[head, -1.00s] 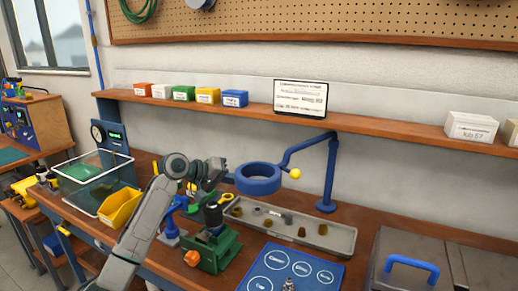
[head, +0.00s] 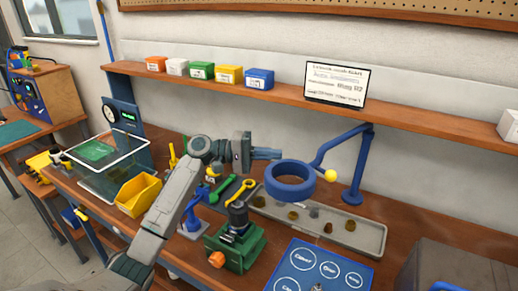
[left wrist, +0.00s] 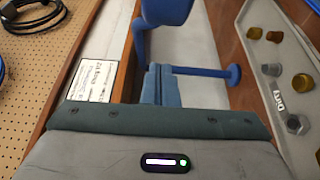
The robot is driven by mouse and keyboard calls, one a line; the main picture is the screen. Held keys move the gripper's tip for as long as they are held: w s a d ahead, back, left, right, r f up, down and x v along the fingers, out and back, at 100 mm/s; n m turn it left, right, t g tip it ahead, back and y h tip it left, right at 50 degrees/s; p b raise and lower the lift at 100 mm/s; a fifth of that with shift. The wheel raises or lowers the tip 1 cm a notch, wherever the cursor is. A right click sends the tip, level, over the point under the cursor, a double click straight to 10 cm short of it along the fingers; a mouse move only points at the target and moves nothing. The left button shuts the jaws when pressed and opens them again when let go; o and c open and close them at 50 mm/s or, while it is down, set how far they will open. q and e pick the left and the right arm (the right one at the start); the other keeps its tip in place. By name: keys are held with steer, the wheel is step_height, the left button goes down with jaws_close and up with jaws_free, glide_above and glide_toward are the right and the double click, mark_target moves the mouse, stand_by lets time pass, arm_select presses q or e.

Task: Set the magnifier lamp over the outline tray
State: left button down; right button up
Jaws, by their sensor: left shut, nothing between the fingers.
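The magnifier lamp is a blue ring (head: 290,190) on a jointed blue arm with a yellow ball (head: 331,175) and a post (head: 358,172) at the back of the bench. The ring hangs near the grey parts tray. The outline tray (head: 283,262) is a blue panel with labelled white circles, lower in the picture and partly cut off. My left gripper (head: 267,153) is shut and empty, just behind the ring's upper left edge; contact cannot be told. In the left wrist view its fingers (left wrist: 161,84) are together, with part of the blue lamp (left wrist: 166,10) beyond. My right gripper is out of view.
The grey tray (head: 372,248) holds several small parts. A shelf (head: 430,129) with small boxes and a sign (head: 337,84) runs behind. A grey case (head: 455,262) is at right.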

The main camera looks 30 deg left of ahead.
arm_select(q)
steer(key=d+p, duration=0.2)
steer(key=d, duration=0.5)
steer(key=shift+d+p, duration=0.25)
steer(key=shift+p, duration=0.15)
